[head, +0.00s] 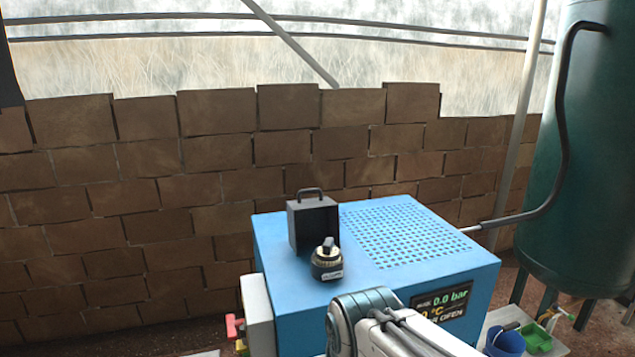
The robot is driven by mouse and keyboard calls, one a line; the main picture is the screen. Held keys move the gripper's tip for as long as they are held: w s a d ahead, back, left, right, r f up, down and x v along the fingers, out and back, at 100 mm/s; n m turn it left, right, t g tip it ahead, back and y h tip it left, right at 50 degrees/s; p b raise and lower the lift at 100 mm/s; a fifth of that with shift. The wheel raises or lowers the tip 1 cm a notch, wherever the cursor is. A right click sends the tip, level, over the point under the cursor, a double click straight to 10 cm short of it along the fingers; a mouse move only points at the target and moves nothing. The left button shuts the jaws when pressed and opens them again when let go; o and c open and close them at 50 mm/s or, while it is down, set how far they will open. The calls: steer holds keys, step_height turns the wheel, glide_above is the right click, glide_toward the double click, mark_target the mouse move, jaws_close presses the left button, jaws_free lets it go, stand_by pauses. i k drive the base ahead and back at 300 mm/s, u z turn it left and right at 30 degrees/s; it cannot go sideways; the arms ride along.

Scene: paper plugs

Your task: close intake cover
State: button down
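A dark upright cover with a handle on its top edge (314,222) stands at the left of the blue machine's top (370,262). It looks like the intake cover, raised. A round black part with a ribbed pale band and a knob (327,262) sits just in front of it, with a small label. Whether it is seated in an opening cannot be told. The machine's front display reads "0.0 bar" and "R OPEN" (441,301), partly hidden by my arm. My arm crosses the bottom centre, in front of the machine. My gripper is not in view.
A perforated grille (405,236) covers the right of the machine top. A green tank (585,150) with a dark hose stands at right. A blue bucket (504,341) and a green tray (536,337) are at lower right. A brick wall (130,200) is behind.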

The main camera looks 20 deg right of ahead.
mark_target(316, 217)
steer(key=i, duration=0.95)
